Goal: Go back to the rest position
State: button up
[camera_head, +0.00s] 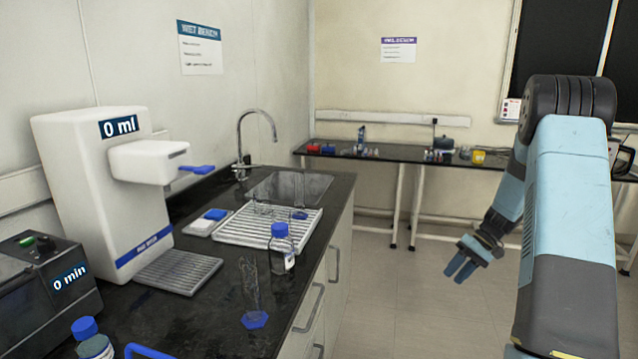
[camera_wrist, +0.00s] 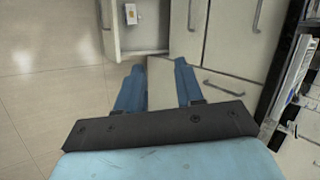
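My gripper (camera_head: 466,262) hangs in the air over the floor, right of the black wet bench (camera_head: 190,327) and apart from it. Its blue fingers point down and to the left. My arm fills the right side of the head view.
On the bench stand a white water dispenser (camera_head: 105,185) reading 0 ml, a blue-capped bottle (camera_head: 281,248), a glass cylinder (camera_head: 251,290) with a blue base near the front edge, a drying rack (camera_head: 228,231) and a sink. The floor (camera_head: 420,315) beside it is clear.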

jog(key=s+a+r+t+h, duration=0.1)
jog(key=s+a+r, duration=0.3)
jog(key=r, duration=0.3)
jog(key=s+a+r+h, duration=0.2)
jog(key=s+a+r, duration=0.15)
jog(key=r, duration=0.45)
jog(key=s+a+r+t+h, duration=0.1)
jog(key=s+a+r, duration=0.3)
jog(key=r, duration=0.3)
jog(key=s+a+r+t+h, duration=0.1)
jog(key=s+a+r+t, duration=0.1)
jog(key=s, duration=0.8)
jog(key=s+a+r+t+h, duration=0.2)
jog(key=s+r, duration=0.3)
jog(key=s, duration=0.5)
jog(key=shift+s+a+r+t, duration=0.3)
jog(key=shift+a+t, duration=0.3)
